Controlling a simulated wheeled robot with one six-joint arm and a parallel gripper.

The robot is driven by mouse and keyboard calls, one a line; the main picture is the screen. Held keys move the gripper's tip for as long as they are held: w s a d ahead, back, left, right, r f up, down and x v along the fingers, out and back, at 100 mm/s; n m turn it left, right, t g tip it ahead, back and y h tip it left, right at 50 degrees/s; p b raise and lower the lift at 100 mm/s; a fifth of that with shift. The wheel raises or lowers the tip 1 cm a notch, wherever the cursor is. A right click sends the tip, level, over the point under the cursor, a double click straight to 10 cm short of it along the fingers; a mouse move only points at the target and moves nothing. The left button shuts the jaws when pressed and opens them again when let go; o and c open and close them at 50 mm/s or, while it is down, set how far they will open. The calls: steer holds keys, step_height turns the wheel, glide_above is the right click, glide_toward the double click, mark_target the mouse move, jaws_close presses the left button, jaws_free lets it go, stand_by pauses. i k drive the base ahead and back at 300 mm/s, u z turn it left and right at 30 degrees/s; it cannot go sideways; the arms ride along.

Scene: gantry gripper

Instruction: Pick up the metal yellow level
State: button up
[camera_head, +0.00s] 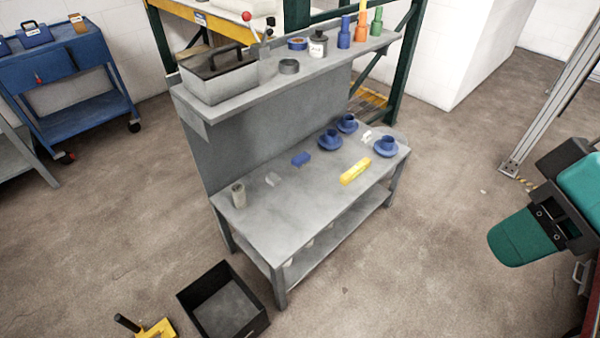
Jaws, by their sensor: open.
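The yellow level (355,172) lies on the grey workbench top (285,222), near its front edge and right of the middle. It is a short bar, lying slantwise, and nothing covers it. Blue round parts (385,146) stand behind and to the right of it.
The bench's raised shelf (235,105) holds a grey toolbox (218,78) and several bottles. A black open crate (262,322) and a yellow tool (160,328) are on the floor in front. A green-and-black object (520,238) stands at right. Floor between it and the bench is clear.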

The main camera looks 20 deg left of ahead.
mark_target(351, 174)
steer(key=k, duration=0.4)
steer(key=z, duration=0.95)
steer(key=i, duration=1.5)
steer(key=u, duration=1.1)
steer(key=i, duration=0.9)
steer(key=u, duration=1.05)
steer(key=i, duration=0.25)
steer(key=u, duration=0.15)
